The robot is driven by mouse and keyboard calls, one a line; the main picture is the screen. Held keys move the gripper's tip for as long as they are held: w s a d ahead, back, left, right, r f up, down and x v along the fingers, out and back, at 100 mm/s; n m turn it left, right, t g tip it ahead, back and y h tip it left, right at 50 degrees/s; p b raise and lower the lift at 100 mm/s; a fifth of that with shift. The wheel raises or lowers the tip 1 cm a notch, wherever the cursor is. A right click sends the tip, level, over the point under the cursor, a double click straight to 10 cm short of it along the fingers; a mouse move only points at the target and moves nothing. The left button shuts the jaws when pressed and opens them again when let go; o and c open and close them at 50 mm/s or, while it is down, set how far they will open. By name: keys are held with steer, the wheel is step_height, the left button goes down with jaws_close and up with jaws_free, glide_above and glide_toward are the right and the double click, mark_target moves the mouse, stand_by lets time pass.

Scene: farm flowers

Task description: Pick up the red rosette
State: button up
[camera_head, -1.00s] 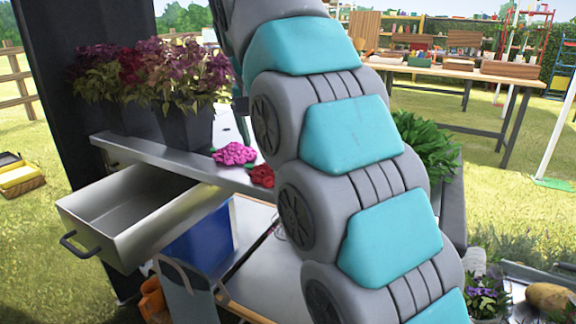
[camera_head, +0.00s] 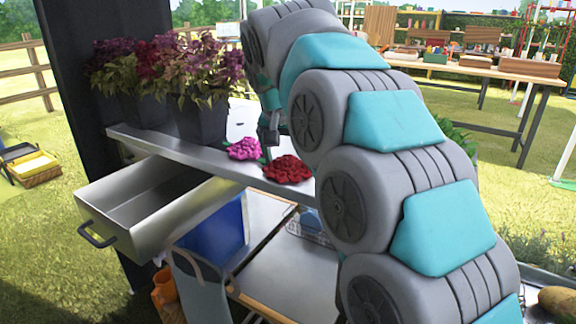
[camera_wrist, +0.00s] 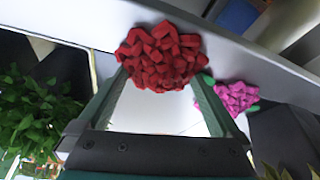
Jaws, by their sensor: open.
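The red rosette (camera_head: 287,169) lies on the metal counter (camera_head: 222,170) near its front edge, just right of a pink rosette (camera_head: 244,149). In the wrist view the red rosette (camera_wrist: 160,57) sits at the top middle, in front of and partly between the fingertips. The pink rosette (camera_wrist: 232,96) is outside the right finger there. My gripper (camera_wrist: 160,75) is open, with its two green fingers spread and nothing held. In the head view my gripper is mostly hidden; part of it (camera_head: 268,128) shows behind the red rosette, beside my arm.
Dark pots of purple flowers (camera_head: 200,85) stand on the counter left of the rosettes. An open metal drawer (camera_head: 150,210) juts out below. A blue bin (camera_head: 213,238) is under the counter. Green foliage (camera_wrist: 38,120) is left in the wrist view.

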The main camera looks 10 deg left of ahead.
steer(key=shift+f, duration=0.1)
steer(key=shift+c, duration=0.2)
steer(key=c, duration=1.2)
